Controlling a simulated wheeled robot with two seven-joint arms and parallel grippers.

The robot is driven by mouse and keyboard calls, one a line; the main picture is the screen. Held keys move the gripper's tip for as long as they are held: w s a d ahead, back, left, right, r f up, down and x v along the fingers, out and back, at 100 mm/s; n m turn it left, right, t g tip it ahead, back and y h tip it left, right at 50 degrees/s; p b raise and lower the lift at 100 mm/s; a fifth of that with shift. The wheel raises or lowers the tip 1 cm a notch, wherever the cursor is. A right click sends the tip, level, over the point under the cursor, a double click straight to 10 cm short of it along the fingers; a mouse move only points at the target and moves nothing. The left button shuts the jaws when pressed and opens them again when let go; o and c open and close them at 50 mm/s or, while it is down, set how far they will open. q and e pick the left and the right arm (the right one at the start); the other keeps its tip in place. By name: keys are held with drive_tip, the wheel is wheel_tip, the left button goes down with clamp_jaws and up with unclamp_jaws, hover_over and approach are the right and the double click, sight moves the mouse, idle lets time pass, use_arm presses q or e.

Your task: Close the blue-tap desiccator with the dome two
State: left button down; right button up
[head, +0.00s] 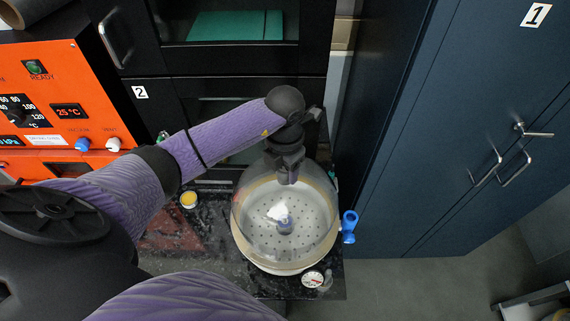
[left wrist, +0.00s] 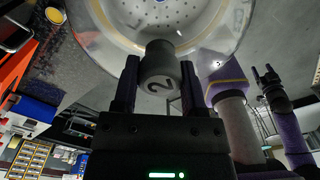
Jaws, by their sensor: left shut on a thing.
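The clear glass dome (head: 246,199) is over the white desiccator base (head: 266,266), whose blue tap (head: 348,227) sticks out on the right. A perforated plate with a small white heap in a dish (head: 283,218) shows through the glass. My left gripper (head: 288,172) is above the dome, shut on its grey knob. In the left wrist view the knob (left wrist: 158,72) is marked 2 and sits between the fingers. The dome looks upright and roughly centred; I cannot tell whether its rim touches the base. My right gripper (left wrist: 266,74) is small and distant in the left wrist view.
A round dial gauge (head: 313,279) is at the front of the base, near the dark bench edge. A yellow-topped jar (head: 188,200) stands left of it. An orange oven (head: 60,95) is at the left, a blue cabinet (head: 460,130) at the right.

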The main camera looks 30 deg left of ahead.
use_arm(q)
drive_tip(key=shift+f+b, duration=0.45)
drive_tip(key=shift+f, duration=0.1)
idle(0.4)
drive_tip(key=shift+c, duration=0.3)
unclamp_jaws()
